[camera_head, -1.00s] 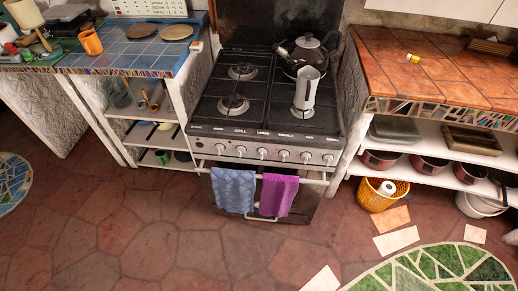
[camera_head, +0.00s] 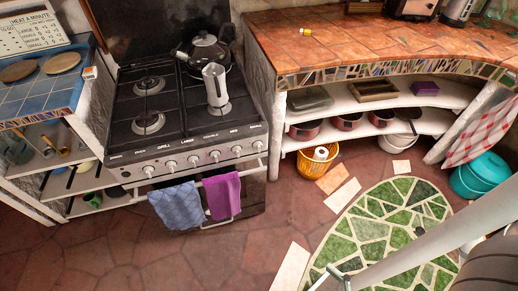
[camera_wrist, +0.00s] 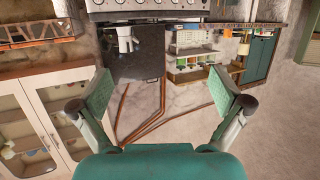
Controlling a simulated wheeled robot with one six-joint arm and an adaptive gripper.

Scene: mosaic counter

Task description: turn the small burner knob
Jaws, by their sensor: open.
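The stove (camera_head: 185,108) stands at the left of the head view, with a row of several knobs along its front panel. One of them is a silver knob (camera_head: 193,160) near the middle. The printed labels above them are too small to tell which is the small burner knob. In the wrist view a grey panel with knobs (camera_wrist: 150,5) shows at the top edge, well beyond my gripper (camera_wrist: 160,90). My gripper is open, its two green-padded fingers wide apart with nothing between them.
A blue towel (camera_head: 177,206) and a purple towel (camera_head: 222,195) hang on the stove's front rail. A kettle (camera_head: 204,52) and a grey pot (camera_head: 215,86) stand on the stove. A yellow basket (camera_head: 318,160) is on the floor at right. The floor before the stove looks clear.

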